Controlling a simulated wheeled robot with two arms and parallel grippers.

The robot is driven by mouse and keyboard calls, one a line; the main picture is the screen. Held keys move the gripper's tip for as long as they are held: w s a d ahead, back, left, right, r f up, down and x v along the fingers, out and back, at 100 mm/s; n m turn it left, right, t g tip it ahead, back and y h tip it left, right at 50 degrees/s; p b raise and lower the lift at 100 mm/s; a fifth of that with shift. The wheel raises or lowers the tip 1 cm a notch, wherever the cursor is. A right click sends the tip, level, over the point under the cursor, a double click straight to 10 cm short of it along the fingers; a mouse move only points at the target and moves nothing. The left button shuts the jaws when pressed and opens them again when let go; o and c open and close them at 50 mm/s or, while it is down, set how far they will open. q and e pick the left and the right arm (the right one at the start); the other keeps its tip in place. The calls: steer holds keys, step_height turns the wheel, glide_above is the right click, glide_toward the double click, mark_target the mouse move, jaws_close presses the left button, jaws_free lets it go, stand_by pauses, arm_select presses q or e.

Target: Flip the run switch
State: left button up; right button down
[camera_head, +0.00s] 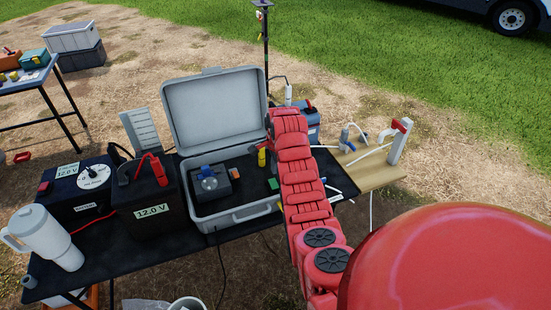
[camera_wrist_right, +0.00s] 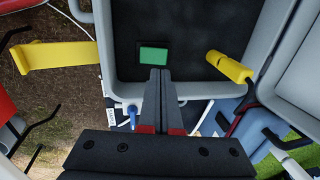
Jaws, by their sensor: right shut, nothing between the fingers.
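The open grey case (camera_head: 225,215) stands on the black table with its lid raised. A small green rectangular piece, which looks like the run switch (camera_head: 273,184), sits on the dark panel in the case. It also shows in the right wrist view (camera_wrist_right: 153,54). My right gripper (camera_wrist_right: 160,72) is shut and empty. Its fingertips appear right at the lower edge of the green switch in that view; I cannot tell whether they touch it. In the head view my red right arm hides much of the case's right side. My left gripper is not in view.
A blue-topped device (camera_head: 210,183) is on the panel's left. A black 12.0 V battery (camera_head: 150,195) and a white mug (camera_head: 45,237) stand left of the case. A wooden board (camera_head: 378,175) lies to the right.

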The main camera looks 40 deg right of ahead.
mark_target(273, 181)
steer(key=f, duration=0.3)
steer(key=f+p, duration=0.1)
steer(key=shift+w+d+f, duration=0.15)
steer(key=shift+w+f, duration=0.1)
steer(key=shift+w, duration=0.1)
steer(key=shift+w+f, duration=0.25)
steer(key=shift+f, duration=0.45)
steer(key=shift+s, duration=0.1)
